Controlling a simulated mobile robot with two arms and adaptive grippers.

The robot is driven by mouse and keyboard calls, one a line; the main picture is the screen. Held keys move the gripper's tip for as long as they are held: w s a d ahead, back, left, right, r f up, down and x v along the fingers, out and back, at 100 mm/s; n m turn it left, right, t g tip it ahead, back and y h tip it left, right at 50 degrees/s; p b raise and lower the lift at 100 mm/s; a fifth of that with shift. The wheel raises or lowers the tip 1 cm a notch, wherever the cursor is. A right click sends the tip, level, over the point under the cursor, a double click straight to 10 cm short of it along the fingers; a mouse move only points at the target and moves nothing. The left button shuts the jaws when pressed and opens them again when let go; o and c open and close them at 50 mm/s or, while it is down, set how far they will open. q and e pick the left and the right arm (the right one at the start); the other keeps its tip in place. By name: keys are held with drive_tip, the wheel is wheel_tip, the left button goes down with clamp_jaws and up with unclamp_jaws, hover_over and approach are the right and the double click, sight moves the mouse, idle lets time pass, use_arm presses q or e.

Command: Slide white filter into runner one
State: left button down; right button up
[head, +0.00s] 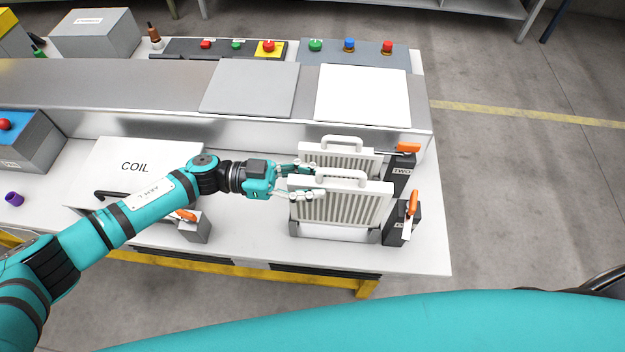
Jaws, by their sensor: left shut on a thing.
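A white filter (342,206) with upright ribs and a top handle stands at the front, over the front grey runner (345,236). My left gripper (313,181) reaches in from the left and is shut on this filter's left end, near its upper corner. The filter is upright; how deep it sits in the runner cannot be told. A second white ribbed filter (337,157) stands right behind it, by the grey block marked TWO (400,177). The front grey block (397,229) with an orange lever (412,203) is at the filter's right; its label is hidden. My right gripper is out of view.
A white COIL panel (135,160) lies left under my arm, with a small orange-levered block (195,228) near it. A grey plate (250,88) and a white plate (362,97) lie on the raised shelf behind. The bench's front right corner is clear.

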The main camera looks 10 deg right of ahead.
sight(312, 202)
use_arm(q)
drive_tip(key=shift+f+b, duration=2.85)
drive_tip(key=shift+f, duration=0.95)
drive_tip(key=c, duration=1)
unclamp_jaws()
drive_tip(key=shift+c, duration=0.2)
drive_tip(key=shift+a, duration=0.1)
drive_tip(key=v, duration=1.2)
drive_tip(key=shift+r, duration=0.15)
drive_tip(key=shift+r, duration=0.1)
